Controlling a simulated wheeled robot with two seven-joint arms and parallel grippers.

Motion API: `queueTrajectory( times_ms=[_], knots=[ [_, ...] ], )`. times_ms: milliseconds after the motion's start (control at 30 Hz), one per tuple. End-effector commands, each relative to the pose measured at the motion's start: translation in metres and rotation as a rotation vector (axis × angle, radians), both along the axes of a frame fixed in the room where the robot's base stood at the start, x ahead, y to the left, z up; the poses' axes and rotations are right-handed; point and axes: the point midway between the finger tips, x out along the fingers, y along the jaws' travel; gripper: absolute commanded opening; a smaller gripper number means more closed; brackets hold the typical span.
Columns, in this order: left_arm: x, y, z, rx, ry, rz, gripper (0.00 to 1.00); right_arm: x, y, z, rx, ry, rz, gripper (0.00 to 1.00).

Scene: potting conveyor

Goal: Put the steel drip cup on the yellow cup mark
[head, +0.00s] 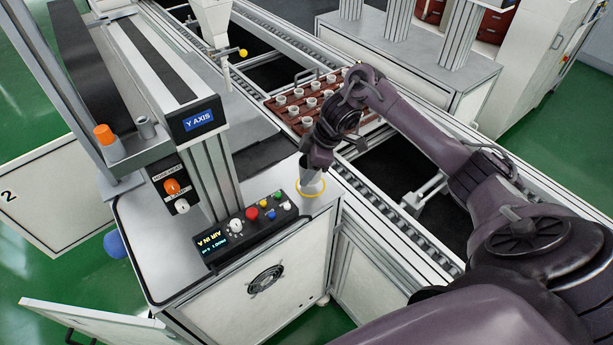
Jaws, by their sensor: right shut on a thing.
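The steel drip cup (311,184) is upright at the right end of the white cabinet top, beside the button panel. The yellow cup mark (322,191) shows as a ring around the foot of the cup. My right gripper (311,168) points down over the mark and is shut on the cup's upper part. My gripper hides part of the cup, and I cannot tell whether its base touches the surface. My left gripper is not in view.
A control panel (243,228) with coloured buttons stands close left of the cup. The Y AXIS column (206,165) rises behind it. A conveyor (385,215) with a brown tray (286,99) of small white pots runs behind and to the right.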

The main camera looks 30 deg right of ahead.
Motion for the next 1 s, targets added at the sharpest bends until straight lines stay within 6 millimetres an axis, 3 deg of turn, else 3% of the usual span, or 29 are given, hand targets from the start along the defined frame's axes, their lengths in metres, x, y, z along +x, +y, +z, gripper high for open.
queueTrajectory(
  times_ms=[167, 567, 600, 733, 1000],
  knots=[
    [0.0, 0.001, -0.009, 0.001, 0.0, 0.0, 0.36, -0.001, 0.002, -0.029, 0.004, 0.004, 0.0, 0.28],
    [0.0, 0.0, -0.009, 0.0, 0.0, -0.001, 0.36, 0.0, 0.0, -0.033, 0.0, 0.002, 0.002, 0.28],
    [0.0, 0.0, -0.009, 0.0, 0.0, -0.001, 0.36, 0.0, 0.0, -0.033, 0.001, 0.001, 0.002, 0.54],
    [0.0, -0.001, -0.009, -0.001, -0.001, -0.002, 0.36, 0.0, 0.001, -0.033, 0.0, 0.002, 0.002, 0.71],
    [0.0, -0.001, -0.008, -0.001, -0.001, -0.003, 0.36, 0.0, 0.001, -0.032, 0.001, 0.001, 0.002, 0.73]
  ],
)
